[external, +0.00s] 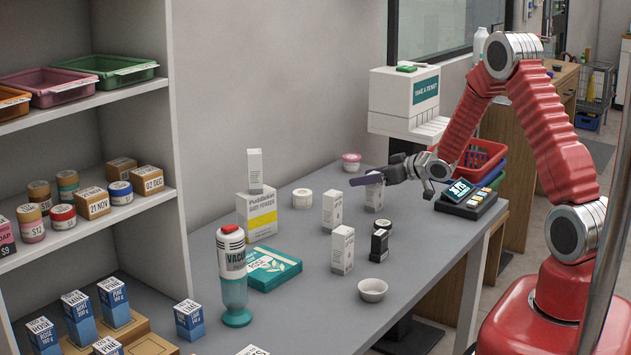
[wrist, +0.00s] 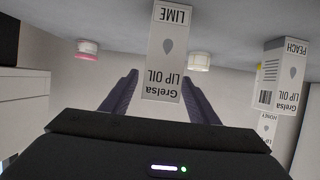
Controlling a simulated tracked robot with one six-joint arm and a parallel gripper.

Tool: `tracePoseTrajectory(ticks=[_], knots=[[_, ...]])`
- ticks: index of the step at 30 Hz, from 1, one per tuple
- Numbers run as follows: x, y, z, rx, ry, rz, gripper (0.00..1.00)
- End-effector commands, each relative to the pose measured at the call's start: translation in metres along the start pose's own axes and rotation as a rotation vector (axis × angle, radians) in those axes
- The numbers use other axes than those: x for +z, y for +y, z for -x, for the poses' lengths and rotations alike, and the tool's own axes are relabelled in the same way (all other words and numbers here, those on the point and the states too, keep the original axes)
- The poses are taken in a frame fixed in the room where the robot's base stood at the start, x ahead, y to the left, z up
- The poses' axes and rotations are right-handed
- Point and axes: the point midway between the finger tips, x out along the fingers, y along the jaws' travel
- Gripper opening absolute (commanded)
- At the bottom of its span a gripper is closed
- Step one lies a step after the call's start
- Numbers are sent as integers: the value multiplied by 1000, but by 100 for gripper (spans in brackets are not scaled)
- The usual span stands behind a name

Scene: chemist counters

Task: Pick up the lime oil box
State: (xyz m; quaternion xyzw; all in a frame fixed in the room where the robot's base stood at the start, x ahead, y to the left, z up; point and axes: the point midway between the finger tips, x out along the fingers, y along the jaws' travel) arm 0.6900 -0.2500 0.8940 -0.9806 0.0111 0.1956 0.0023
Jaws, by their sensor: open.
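The lime oil box (wrist: 163,45) is a tall pale grey-white carton. Its LIME and Grelsa LIP OIL print appears upside down in the wrist view. In the external view, a white box (external: 374,198) stands on the grey counter at my gripper, partly covered by a finger, and appears to be this box. My gripper (external: 367,179) is open, with its dark purple fingers level over the counter. In the wrist view, the fingers (wrist: 160,92) lie on either side of the lime box, which shows between them. I cannot tell whether either finger touches it.
A similar PEACH box (wrist: 282,75) stands to the right in the wrist view, with a HONEY box (wrist: 268,128) by it. A white bowl (external: 372,289) stands at the front.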

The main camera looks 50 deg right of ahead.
Motion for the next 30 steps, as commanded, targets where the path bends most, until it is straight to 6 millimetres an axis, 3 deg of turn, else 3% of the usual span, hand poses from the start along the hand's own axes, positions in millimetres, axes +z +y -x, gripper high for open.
tracePoseTrajectory(ticks=[5, 21, 30], knots=[[0, 0, -12, 0, 1, 1, 55], [0, 0, -12, 0, 1, 1, 54], [0, 0, -12, 0, 1, 1, 33]])
